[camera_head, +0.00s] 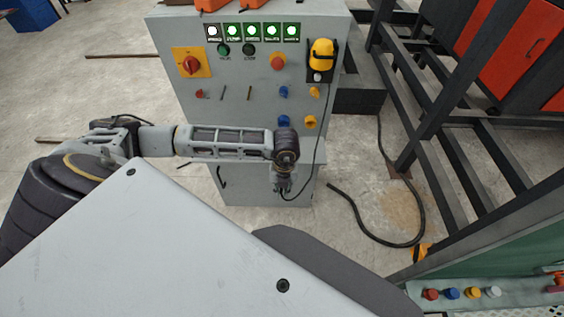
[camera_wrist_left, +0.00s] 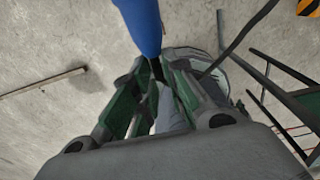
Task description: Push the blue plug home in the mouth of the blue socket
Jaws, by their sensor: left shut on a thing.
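My left gripper (camera_head: 282,187) hangs below its wrist in front of the lower part of the grey cabinet. In the left wrist view the gripper (camera_wrist_left: 157,80) is shut on the dark narrow end of the blue plug (camera_wrist_left: 145,25), whose blue body runs out of the top of the picture. The plug cannot be made out in the head view. Two blue fittings show on the cabinet front, an upper one (camera_head: 283,92) and a lower one (camera_head: 283,120), above my left wrist. Which is the blue socket I cannot tell. My right gripper is out of view.
The grey cabinet (camera_head: 240,75) carries a red rotary switch (camera_head: 190,65), lit indicators, yellow fittings (camera_head: 310,121) and a yellow-and-black device (camera_head: 321,55). A thin cable hangs down its right side. A dark steel frame (camera_head: 435,120) stands right; a black hose (camera_head: 375,238) lies on the floor.

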